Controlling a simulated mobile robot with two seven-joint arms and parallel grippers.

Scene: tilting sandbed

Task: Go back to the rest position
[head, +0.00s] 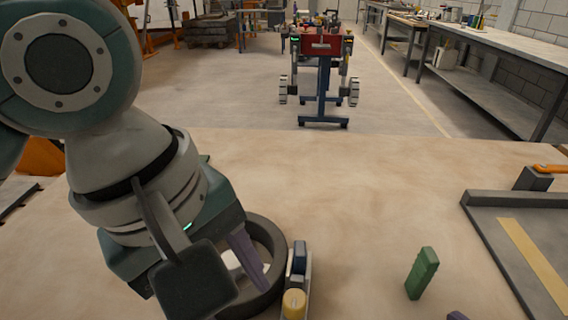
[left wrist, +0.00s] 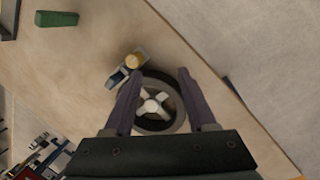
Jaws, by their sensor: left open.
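My left gripper (head: 258,272) reaches in from the left in the head view. One purple finger shows there, and the other is hidden behind my wrist. In the left wrist view both fingers (left wrist: 160,82) are spread apart with nothing gripped between them. A dark round ring (head: 272,238) with a pale spoked hub lies on the table below the gripper. It shows between and behind the fingers in the left wrist view (left wrist: 181,112). I cannot tell the exact height of the fingers above it. My right gripper is in neither view.
A small device with a yellow knob (head: 294,303) and blue part sits beside the ring. A grey tray (head: 482,210) is far right. The table's middle is clear.

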